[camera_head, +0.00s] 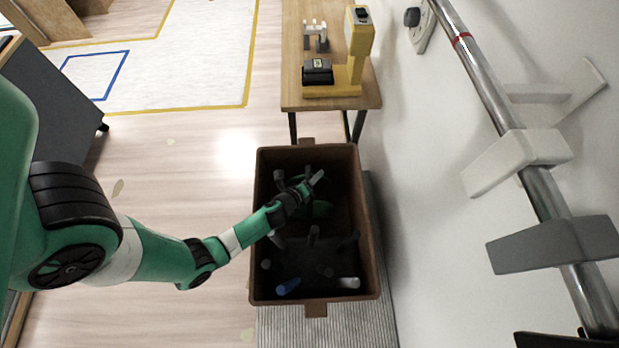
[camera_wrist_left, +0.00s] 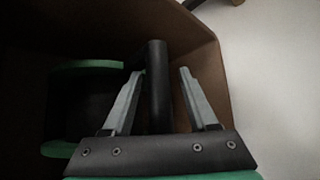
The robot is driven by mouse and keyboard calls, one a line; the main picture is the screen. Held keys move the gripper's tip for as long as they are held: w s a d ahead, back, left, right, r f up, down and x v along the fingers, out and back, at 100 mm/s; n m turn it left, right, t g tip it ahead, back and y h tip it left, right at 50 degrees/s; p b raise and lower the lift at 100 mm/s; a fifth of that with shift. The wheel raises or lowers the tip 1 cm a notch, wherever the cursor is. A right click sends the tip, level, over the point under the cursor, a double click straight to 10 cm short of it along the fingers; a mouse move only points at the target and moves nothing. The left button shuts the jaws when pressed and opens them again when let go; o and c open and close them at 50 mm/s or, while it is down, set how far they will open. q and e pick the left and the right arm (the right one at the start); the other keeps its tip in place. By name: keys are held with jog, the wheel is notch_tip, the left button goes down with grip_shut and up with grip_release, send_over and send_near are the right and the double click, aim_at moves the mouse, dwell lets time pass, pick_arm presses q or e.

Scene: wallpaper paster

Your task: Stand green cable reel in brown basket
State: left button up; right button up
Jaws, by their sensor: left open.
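The brown basket (camera_head: 369,270) stands on the floor below the wall. My left gripper (camera_head: 318,180) reaches down into its upper half, open. In the left wrist view, the fingers (camera_wrist_left: 161,72) are apart, with a dark upright post (camera_wrist_left: 158,85) seen between them; I cannot tell whether they touch it. The green cable reel (camera_head: 321,209) is in the basket, partly hidden by my arm. In the left wrist view, the reel shows two green flanges (camera_wrist_left: 85,66) and a dark core, left of the fingers and apart from them. My right gripper is not in view.
Several dark posts, a blue-ended one (camera_head: 288,286) and a white-ended one (camera_head: 348,283) are in the basket. A wooden table (camera_head: 293,60) with a yellow tool (camera_head: 357,45) stands beyond it. A metal pipe (camera_head: 548,190) runs along the right wall. Open floor lies left.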

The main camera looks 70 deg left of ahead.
pick_arm(q)
jog(key=shift+s+d+r, duration=0.25)
jog(key=shift+r, duration=0.1)
jog(key=p+v, duration=0.2)
jog(key=v, duration=0.9)
jog(key=shift+s+p, duration=0.15)
jog(key=shift+p, duration=0.15)
